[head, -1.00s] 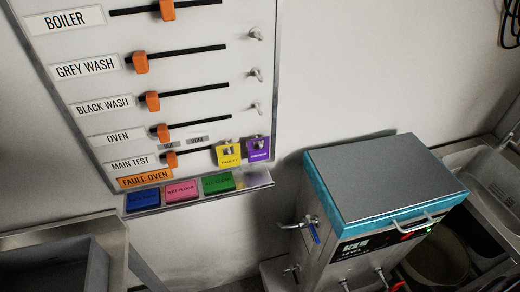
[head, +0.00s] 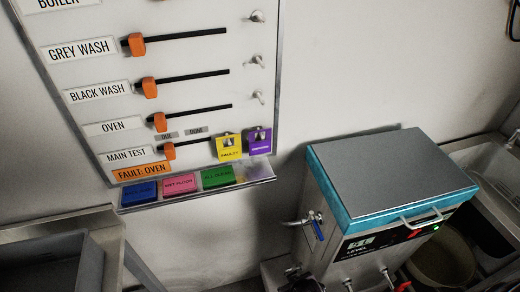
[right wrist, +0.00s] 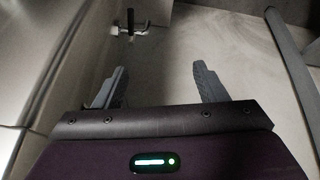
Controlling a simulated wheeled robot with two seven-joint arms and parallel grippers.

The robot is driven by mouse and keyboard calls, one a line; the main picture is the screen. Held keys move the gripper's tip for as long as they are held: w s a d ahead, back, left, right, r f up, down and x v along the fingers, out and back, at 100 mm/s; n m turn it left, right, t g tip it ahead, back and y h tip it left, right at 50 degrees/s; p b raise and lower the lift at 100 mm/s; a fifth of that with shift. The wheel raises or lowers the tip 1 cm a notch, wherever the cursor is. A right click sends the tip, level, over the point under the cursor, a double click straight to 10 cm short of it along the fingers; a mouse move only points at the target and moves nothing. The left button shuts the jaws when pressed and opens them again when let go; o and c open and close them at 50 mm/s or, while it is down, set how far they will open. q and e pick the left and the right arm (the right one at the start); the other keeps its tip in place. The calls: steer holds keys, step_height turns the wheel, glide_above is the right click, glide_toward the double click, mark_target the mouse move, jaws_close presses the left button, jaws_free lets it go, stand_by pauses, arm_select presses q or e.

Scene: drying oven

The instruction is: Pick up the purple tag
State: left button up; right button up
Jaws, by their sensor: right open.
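The purple tag (head: 259,141) hangs at the lower right corner of the white slider board, right beside a yellow tag (head: 228,147). Nothing covers it in the head view. My right gripper (right wrist: 160,85) shows in the right wrist view, open, with nothing between its two grey fingers. It is low beside a metal-walled unit and away from the tag, which that view does not show. A small dark part at the bottom edge of the head view may belong to my right arm. My left gripper is in neither view.
A ledge (head: 130,207) below the board holds blue, pink (head: 181,185) and green (head: 217,177) tags. A steel box with a blue-rimmed lid (head: 390,170) and a blue-handled tap (head: 318,228) stands at right. Sinks lie at lower left and far right.

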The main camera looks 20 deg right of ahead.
steer(key=w+a+r+t+b, duration=0.1)
steer(key=w+r+t, duration=0.2)
steer(key=r, duration=0.9)
steer(key=w+a+r+m+t+b, duration=0.1)
steer(key=w+r, duration=0.4)
steer(key=r, duration=0.7)
steer(key=w+a+r+t+y+b, duration=0.1)
steer(key=w+r+t, duration=0.3)
steer(key=r, duration=0.8)
steer(key=shift+a+r+t+b, duration=0.25)
steer(key=shift+a+t+b, duration=0.05)
steer(key=shift+a, duration=0.6)
steer(key=m+t, duration=0.1)
steer(key=t, duration=0.3)
glide_toward(262, 138)
steer(key=w+f, duration=0.2)
steer(key=w, duration=0.1)
steer(key=shift+h, duration=0.4)
steer(key=w, duration=0.2)
steer(key=w+p, duration=0.1)
steer(key=w, duration=0.2)
steer(key=w+p, duration=0.1)
steer(key=w, duration=0.1)
steer(key=shift+w+r, duration=0.25)
steer(key=shift+w+f, duration=0.1)
steer(key=shift+w, duration=0.15)
steer(key=shift+a, duration=0.1)
steer(key=c, duration=0.7)
